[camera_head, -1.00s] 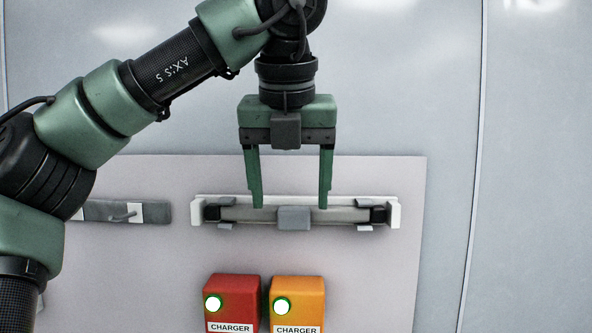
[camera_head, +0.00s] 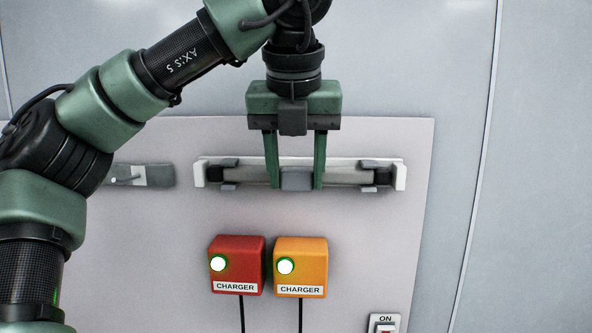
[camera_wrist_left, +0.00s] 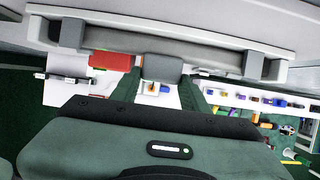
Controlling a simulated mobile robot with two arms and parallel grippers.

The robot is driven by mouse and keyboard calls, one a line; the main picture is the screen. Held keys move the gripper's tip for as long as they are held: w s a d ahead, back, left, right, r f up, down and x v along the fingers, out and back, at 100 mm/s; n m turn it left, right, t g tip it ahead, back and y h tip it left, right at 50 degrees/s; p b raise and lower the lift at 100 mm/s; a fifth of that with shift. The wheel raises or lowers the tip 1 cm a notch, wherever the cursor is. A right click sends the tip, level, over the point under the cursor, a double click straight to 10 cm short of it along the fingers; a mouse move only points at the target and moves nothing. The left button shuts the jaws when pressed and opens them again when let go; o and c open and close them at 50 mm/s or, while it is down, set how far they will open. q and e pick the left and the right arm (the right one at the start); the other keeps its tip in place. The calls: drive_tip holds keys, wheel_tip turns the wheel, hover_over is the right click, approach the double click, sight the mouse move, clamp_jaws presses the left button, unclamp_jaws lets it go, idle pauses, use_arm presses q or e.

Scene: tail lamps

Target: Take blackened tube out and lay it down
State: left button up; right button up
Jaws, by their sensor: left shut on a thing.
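The grey tube (camera_head: 345,177) with dark, blackened ends sits in a white wall fixture (camera_head: 399,177) with grey clips. A grey block (camera_head: 296,179) is at the tube's middle. My left gripper (camera_head: 296,184) points down at the fixture, its two green fingers closed in on either side of this block. In the left wrist view the grey block (camera_wrist_left: 161,69) lies between the fingers, with the tube (camera_wrist_left: 205,59) running across above. The tube is still within the fixture's ends. My right gripper is not in view.
Below the fixture on the pale panel (camera_head: 400,250) are a red charger (camera_head: 236,262) and an orange charger (camera_head: 300,265), both with lit lights. A grey wall bracket (camera_head: 158,175) is left, partly behind my arm. An ON switch (camera_head: 385,326) is at lower right.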

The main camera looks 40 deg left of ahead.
sight(296, 177)
use_arm(q)
drive_tip(key=shift+s+d+f, duration=0.1)
drive_tip(key=shift+s+d, duration=0.05)
drive_tip(key=shift+s, duration=0.05)
clamp_jaws()
drive_tip(key=shift+s+d, duration=0.55)
drive_tip(key=shift+s, duration=0.25)
drive_tip(key=shift+s+d, duration=0.2)
drive_tip(key=shift+s, duration=0.15)
drive_tip(key=shift+s+d, duration=0.4)
drive_tip(key=shift+s, duration=0.25)
drive_tip(key=shift+s+d, duration=0.35)
drive_tip(key=shift+s, duration=0.25)
